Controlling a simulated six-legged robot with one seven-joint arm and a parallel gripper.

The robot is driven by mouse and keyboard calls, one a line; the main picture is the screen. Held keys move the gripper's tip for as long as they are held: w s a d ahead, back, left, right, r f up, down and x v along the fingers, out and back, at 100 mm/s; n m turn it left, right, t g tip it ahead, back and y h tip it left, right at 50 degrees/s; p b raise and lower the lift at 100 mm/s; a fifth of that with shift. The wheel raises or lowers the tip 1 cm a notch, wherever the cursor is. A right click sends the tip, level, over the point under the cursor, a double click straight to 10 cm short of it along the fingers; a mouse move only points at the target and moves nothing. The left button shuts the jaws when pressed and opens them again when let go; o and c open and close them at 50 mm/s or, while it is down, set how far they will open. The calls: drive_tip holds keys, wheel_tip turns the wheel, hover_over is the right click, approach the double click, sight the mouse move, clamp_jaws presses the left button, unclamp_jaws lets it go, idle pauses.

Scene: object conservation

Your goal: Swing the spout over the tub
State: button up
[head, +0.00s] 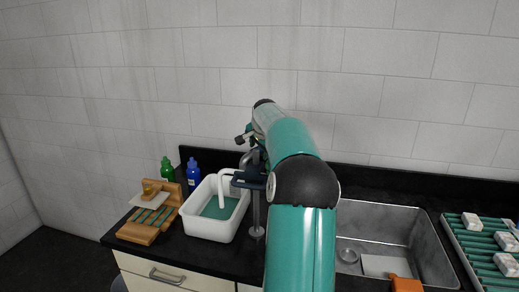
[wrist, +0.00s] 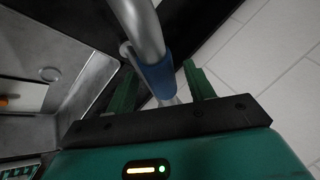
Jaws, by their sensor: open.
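The white tub (head: 213,232) stands on the counter left of the sink, with teal inside it. The faucet's pale curved spout (head: 222,184) reaches left from the upright post, and its downturned end appears over the tub. My gripper (head: 247,180) is at the faucet, partly hidden by my own arm. In the wrist view my gripper (wrist: 160,88) is open, a green finger on each side of the grey pipe (wrist: 139,28) with its blue sleeve (wrist: 157,75). I cannot tell whether either finger touches it.
The metal sink (head: 398,235) is to the right, its drain also in the wrist view (wrist: 50,74). A wooden rack (head: 145,228), a green bottle (head: 167,170) and a blue bottle (head: 193,176) stand left of the tub. A green rack (head: 468,246) with white blocks is far right. The tiled wall is behind.

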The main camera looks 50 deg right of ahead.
clamp_jaws()
drive_tip(key=shift+w, duration=0.1)
drive_tip(key=shift+w+m+g+h, duration=0.4)
drive_tip(key=shift+w+m+g, duration=0.1)
drive_tip(key=shift+w+m, duration=0.6)
drive_tip(key=shift+w+d+m+g+h, duration=0.2)
drive_tip(key=shift+w+m+g, duration=0.05)
drive_tip(key=shift+w+m, duration=0.3)
drive_tip(key=shift+w+d+m+g+h, duration=0.15)
drive_tip(key=shift+w+m+g+h, duration=0.1)
drive_tip(key=shift+w+m, duration=0.25)
drive_tip(key=shift+w+r, duration=0.1)
unclamp_jaws()
drive_tip(key=shift+w, duration=0.1)
